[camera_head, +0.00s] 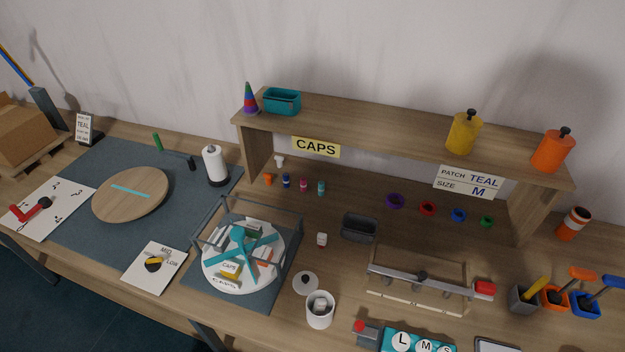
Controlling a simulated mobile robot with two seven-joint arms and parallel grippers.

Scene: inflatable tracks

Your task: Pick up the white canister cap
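A round white lid with a dark knob (305,283) lies on the workbench. It is just behind and left of an open white canister (320,312), which has a pale item inside. Neither of my grippers is in view.
Small orange, blue, pink and teal pieces (303,185) stand under the shelf (400,130). A clear-walled box (300,228) with a teal-armed turntable (240,250) is left of the lid. A dark grey bin (359,227) and wooden frame (415,283) are to the right.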

